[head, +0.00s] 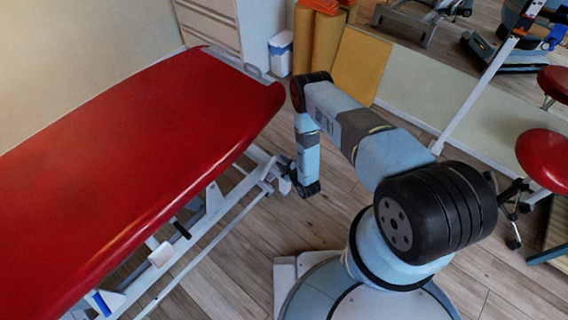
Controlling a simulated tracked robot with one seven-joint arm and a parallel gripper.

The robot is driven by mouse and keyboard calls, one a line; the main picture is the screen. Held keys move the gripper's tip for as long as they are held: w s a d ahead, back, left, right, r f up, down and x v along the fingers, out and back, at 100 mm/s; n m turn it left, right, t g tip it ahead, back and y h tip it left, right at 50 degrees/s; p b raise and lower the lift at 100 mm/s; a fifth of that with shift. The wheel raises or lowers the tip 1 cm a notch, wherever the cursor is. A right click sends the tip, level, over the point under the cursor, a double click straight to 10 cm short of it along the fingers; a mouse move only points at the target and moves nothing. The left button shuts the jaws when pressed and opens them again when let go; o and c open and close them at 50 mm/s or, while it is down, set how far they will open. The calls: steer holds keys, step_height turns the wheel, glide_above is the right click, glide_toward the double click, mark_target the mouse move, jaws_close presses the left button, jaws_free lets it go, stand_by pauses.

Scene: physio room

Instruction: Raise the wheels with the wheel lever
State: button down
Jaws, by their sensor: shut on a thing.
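The red treatment table (130,160) fills the left, with a white metal frame (215,238) beneath it. My gripper (288,176) is low at the table's far right end, beside the end of this frame. It is small and partly hidden by my wrist. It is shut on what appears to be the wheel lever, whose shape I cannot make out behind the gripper. A black handle (181,229), a white pedal (161,254) and a blue-tipped pedal (102,303) show along the near side of the frame. The wheels cannot be made out clearly.
A white bin (281,52) and a white drawer unit (208,26) stand behind the table. Yellow and orange mats (340,50) lean beside them. Red stools (545,158) stand at right. Wooden floor (245,275) is clear between the table and my base.

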steer(key=shift+s+a+r, duration=0.3)
steer(key=shift+s+a, duration=0.4)
steer(key=shift+s, duration=0.25)
steer(key=shift+s+a, duration=0.2)
steer(key=shift+s, duration=0.1)
steer(key=c, duration=1.1)
jaws_free()
steer(key=shift+f, duration=0.1)
steer(key=shift+o, duration=1)
steer(key=shift+w, duration=0.1)
steer(key=shift+r, duration=0.2)
steer(key=shift+d, duration=0.1)
